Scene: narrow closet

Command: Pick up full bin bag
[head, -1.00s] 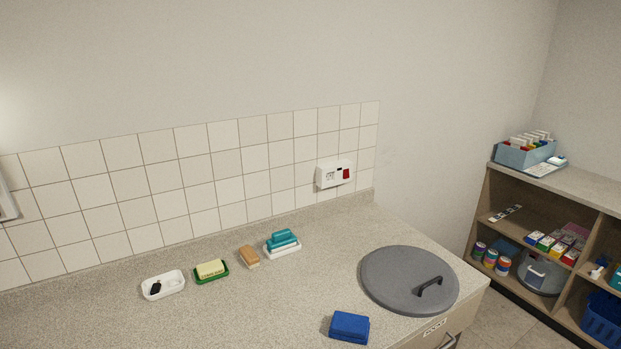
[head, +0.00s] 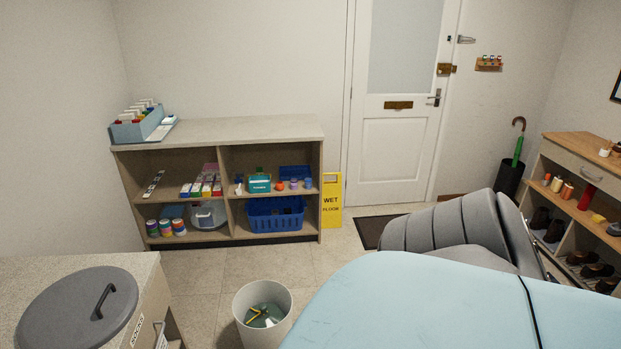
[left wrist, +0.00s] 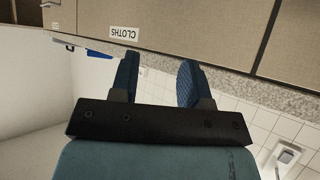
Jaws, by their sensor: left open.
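A white round bin (head: 240,322) stands on the tiled floor at the lower middle of the head view. Dark green and yellow bits (head: 264,315) show inside it; I cannot tell whether they lie in a bag. No tied bin bag is clearly visible. My left gripper (left wrist: 157,78) is open in the left wrist view, with nothing between its dark blue fingers. The bin is not in that view. My right gripper is not in view.
A counter with a grey round lid (head: 75,310) is at left. A shelf unit (head: 220,129) stands at the back, beside a yellow wet-floor sign (head: 332,200). A shoe rack (head: 581,147) is at right. Large pale blue and grey shapes block the lower right. Floor left of the bin is clear.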

